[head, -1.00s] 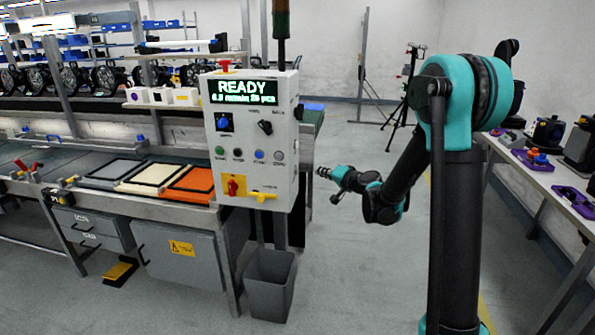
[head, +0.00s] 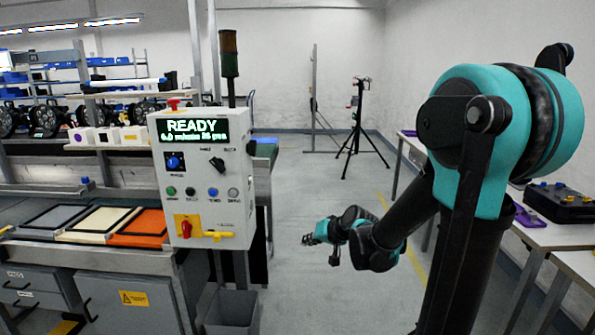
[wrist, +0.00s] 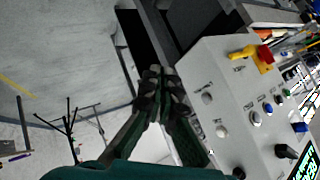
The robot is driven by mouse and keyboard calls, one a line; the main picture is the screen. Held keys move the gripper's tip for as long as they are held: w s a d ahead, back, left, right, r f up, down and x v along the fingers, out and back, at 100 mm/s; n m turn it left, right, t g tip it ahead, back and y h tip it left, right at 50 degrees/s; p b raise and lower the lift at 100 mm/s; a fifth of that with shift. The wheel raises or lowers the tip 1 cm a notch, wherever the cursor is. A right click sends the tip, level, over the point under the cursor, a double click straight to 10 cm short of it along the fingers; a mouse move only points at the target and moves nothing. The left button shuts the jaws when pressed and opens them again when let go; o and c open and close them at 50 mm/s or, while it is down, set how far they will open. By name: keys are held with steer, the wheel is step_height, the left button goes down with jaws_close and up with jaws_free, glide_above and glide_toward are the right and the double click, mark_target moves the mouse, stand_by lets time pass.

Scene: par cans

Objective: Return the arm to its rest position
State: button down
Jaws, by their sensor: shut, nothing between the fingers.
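My gripper (head: 308,239) hangs at the end of my black and teal arm, right of the grey control box (head: 205,150) in the head view. It is in free air, apart from the box, and points left. In the wrist view the two fingers of my gripper (wrist: 163,72) meet at their tips with nothing between them. The same control box (wrist: 240,110) fills the right of that view, with its buttons and red-and-yellow switch. Its display reads READY in the head view.
Left of the box is a bench with grey, cream and orange trays (head: 140,228). A grey bin (head: 232,312) stands below the box. A black tripod (head: 358,135) stands at the back. Tables (head: 545,235) line the right side. The floor between is clear.

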steer(key=s+d+f+g+h, duration=0.1)
steer(key=s+d+f+h, duration=0.2)
steer(key=s+d, duration=0.5)
steer(key=s+d+f+g+h, duration=0.2)
steer(key=s+d+f, duration=0.3)
steer(key=s, duration=0.8)
steer(key=d+h, duration=0.1)
steer(key=d, duration=0.2)
steer(key=shift+s+d+f+h, duration=0.15)
steer(key=shift+d+f+h, duration=0.05)
steer(key=shift+h, duration=0.1)
